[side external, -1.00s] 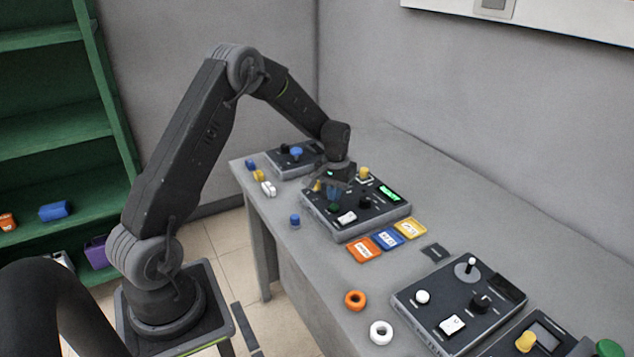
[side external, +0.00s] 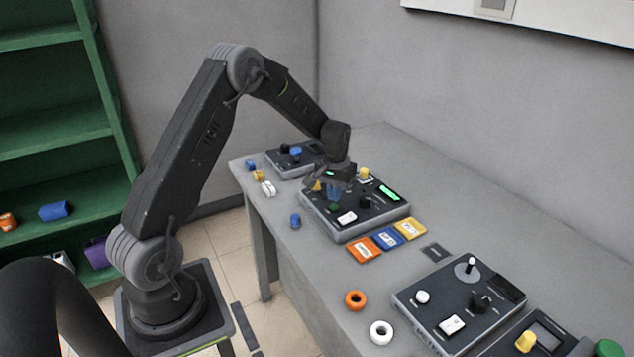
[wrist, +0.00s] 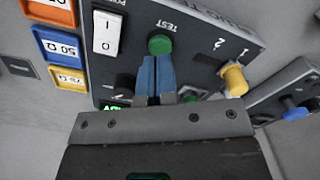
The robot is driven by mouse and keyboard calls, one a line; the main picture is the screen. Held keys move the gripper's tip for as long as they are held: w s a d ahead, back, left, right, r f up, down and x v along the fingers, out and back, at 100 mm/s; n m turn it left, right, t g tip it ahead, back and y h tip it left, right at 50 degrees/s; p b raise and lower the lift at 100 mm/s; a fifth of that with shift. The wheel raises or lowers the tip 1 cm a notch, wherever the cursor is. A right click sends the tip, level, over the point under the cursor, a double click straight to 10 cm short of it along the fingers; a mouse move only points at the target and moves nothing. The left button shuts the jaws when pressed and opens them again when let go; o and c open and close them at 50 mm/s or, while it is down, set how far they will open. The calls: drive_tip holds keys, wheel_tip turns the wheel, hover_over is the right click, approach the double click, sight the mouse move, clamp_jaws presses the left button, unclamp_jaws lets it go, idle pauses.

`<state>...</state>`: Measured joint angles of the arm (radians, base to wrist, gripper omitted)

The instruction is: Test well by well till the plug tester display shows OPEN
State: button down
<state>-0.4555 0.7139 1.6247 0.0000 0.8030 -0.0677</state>
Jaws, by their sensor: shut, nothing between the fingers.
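The plug tester (side external: 350,232) is a dark box on the bench, with a white switch (side external: 347,217). Its lit green display (side external: 389,193) is too small to read in the side view. In the wrist view the display (wrist: 117,105) is mostly hidden by my gripper and unreadable. My gripper (side external: 334,199) is shut and empty over the tester. Its blue fingertips (wrist: 155,60) point at the green TEST button (wrist: 160,44); I cannot tell whether they touch it. A yellow plug (wrist: 234,79) stands beside the numbers 1 and 2. Another yellow piece (side external: 363,173) is at the tester's back edge.
Orange (side external: 364,249), blue (side external: 389,238) and yellow (side external: 410,228) cards lie right of the tester. A box with a blue knob (side external: 296,151) stands behind it. Small loose parts lie left. Another control box (side external: 460,300) and two rings are nearer the camera.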

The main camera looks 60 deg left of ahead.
idle(0.4)
drive_tip(key=shift+f, duration=0.4)
drive_tip(key=shift+f, duration=0.35)
drive_tip(key=shift+f, duration=0.4)
drive_tip(key=shift+f, duration=0.15)
drive_tip(key=shift+r, duration=3.25)
